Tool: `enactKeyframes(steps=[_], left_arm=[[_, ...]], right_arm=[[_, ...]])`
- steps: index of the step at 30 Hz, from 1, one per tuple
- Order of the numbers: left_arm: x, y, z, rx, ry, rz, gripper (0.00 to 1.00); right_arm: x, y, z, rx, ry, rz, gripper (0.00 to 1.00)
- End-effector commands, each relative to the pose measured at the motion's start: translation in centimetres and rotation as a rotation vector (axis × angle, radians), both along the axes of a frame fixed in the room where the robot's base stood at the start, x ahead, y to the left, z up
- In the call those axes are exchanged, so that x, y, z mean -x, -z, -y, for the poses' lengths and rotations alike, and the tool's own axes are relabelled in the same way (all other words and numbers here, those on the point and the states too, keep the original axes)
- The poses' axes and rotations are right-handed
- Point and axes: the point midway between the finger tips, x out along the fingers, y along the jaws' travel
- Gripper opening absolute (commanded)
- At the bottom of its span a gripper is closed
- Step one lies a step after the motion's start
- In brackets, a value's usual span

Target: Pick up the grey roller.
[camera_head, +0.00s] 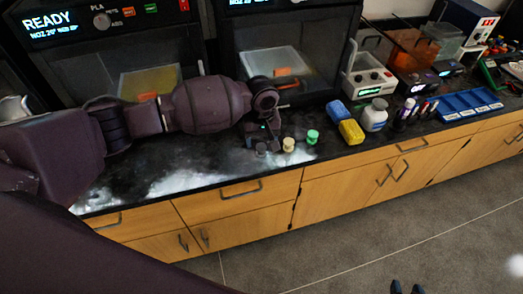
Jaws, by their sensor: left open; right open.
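The grey roller (261,149) is a small dark grey cylinder on the black counter, at the left end of a short row. A cream roller (289,145) and a green roller (312,137) stand to its right. My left gripper (264,136) points down just above the grey roller, with its fingers apart. The fingers partly hide the roller, and I cannot tell whether they touch it. My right gripper (406,288) shows only as two separate dark fingertips at the bottom edge, over the floor, far from the counter.
Blue (338,112) and yellow (351,132) blocks and a white jar (374,115) stand right of the rollers. Two 3D printers (222,62) stand behind. The counter's front edge is close to the rollers.

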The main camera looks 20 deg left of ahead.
Motion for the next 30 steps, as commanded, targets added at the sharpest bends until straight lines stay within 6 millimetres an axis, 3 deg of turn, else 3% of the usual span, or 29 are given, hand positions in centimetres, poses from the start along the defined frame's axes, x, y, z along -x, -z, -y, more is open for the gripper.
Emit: enactKeyframes(steps=[12, 21, 30], left_arm=[[-0.3, 4.8, -0.1, 0.0, 0.001, -0.001, 0.65], [-0.4, 5.1, -0.1, 0.001, 0.001, 0.002, 0.65], [-0.4, 5.1, -0.1, 0.001, 0.001, 0.002, 0.21]], right_arm=[[-0.4, 1.0, -0.2, -0.003, -0.002, 0.003, 0.43], [-0.7, 0.9, -0.3, -0.003, -0.003, 0.008, 0.43], [-0.2, 1.3, -0.2, -0.003, 0.0, -0.004, 0.43]])
